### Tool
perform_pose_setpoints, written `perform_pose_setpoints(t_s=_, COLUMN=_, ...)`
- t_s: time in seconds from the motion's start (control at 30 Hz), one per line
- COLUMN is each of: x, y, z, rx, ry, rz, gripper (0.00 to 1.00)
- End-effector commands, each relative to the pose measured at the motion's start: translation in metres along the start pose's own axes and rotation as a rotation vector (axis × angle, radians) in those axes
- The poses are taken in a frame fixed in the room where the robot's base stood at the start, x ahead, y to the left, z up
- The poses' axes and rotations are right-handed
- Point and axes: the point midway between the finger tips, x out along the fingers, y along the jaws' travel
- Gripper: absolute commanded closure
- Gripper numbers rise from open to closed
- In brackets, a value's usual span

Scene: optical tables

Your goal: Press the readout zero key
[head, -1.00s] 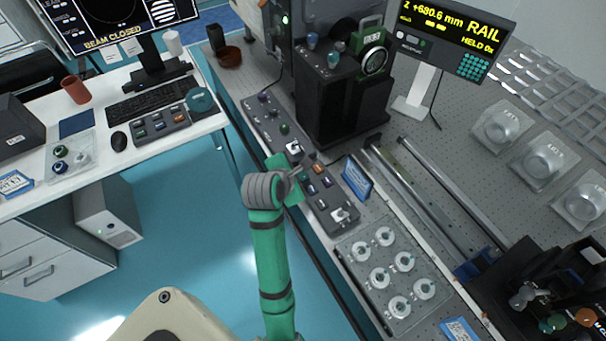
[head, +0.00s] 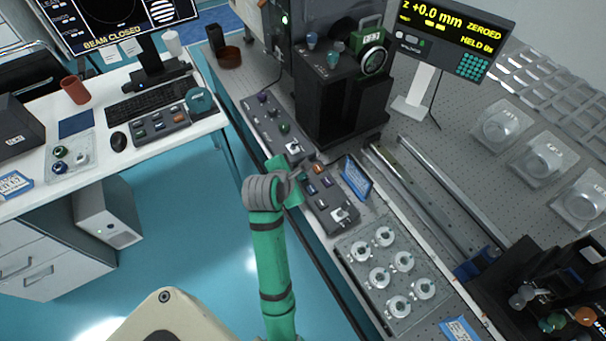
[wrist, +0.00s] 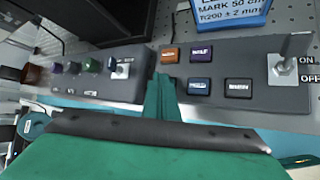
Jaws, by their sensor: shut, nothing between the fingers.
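The readout (head: 446,30) on its stand shows "Z +0.0 mm", "ZEROED" and "HELD 0x" in yellow. Below it on the bench is a dark key box (head: 322,196) with several coloured keys and a toggle switch. In the wrist view, the box (wrist: 215,103) shows an orange key (wrist: 168,55), a dark key (wrist: 201,53), a blue key (wrist: 199,86) and another dark key (wrist: 238,88). My gripper (head: 298,178) is shut and empty at the left end of these keys. In the wrist view its green fingers (wrist: 161,88) cover the spot below the orange key; contact cannot be told.
A second control box (head: 270,124) with knobs lies just beyond. A blue sign (head: 357,177) stands behind the keys. A clear tray (head: 388,272) of round optics lies to the right, and a toggle switch (wrist: 284,70) stands at the box's end.

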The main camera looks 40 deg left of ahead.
Motion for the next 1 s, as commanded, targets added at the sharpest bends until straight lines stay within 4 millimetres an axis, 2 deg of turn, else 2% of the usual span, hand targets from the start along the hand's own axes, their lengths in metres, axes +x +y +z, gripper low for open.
perform_pose_setpoints(t_s=0.43, x=-0.011, y=0.008, z=0.008, rx=0.001, ry=0.000, rz=0.000, gripper=1.00)
perform_pose_setpoints(t_s=0.8, x=-0.013, y=0.009, z=0.010, rx=0.002, ry=-0.001, rz=0.000, gripper=1.00)
perform_pose_setpoints(t_s=1.0, x=-0.023, y=0.017, z=0.019, rx=0.004, ry=-0.003, rz=0.001, gripper=1.00)
